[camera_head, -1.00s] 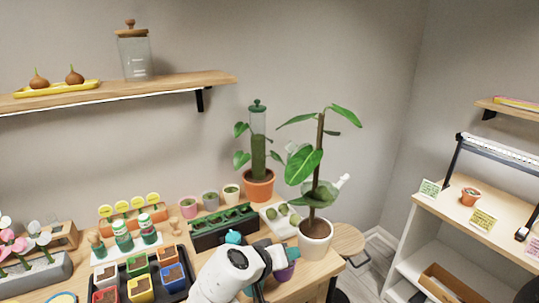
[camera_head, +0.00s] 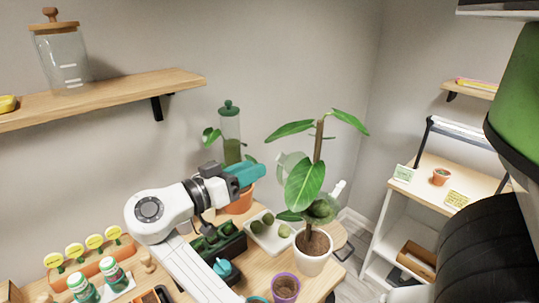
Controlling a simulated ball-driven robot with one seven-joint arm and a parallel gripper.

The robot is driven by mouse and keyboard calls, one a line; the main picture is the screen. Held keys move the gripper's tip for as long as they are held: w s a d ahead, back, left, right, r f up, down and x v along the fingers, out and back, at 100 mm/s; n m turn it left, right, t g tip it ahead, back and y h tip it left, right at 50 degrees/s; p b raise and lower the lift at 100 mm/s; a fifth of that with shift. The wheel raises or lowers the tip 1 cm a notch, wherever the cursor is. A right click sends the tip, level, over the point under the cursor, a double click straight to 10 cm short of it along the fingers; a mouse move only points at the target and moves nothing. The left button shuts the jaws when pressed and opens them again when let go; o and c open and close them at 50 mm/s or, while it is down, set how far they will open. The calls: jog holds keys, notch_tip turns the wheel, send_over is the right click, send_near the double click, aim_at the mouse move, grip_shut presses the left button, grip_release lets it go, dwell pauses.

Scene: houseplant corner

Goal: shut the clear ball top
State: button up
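A tall plant stands in a white pot (camera_head: 313,262). A clear ball (camera_head: 326,207) with dark green filling sits against its stem, partly behind a big leaf. A pale see-through half shell, which looks like the ball top (camera_head: 287,163), stands tilted up to the left of the stem, apart from the filled part and partly hidden by leaves. A small white piece (camera_head: 339,188) sticks up at the ball's right. My gripper (camera_head: 258,172), with teal fingers, is raised left of the shell, pointing right and apart from it. Its finger gap is not clear.
A potted plant with a clear column (camera_head: 230,135) stands behind my gripper. A white tray of green balls (camera_head: 270,236), a dark planter box (camera_head: 222,242) and a purple pot (camera_head: 285,288) stand near the white pot. A wooden shelf (camera_head: 110,98) is above left.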

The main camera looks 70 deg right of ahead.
aim_at(277, 158)
jog(key=p+x, duration=0.2)
jog(key=x, duration=0.5)
jog(key=shift+c, duration=0.3)
jog(key=shift+a, duration=0.1)
grip_shut()
dwell(0.9)
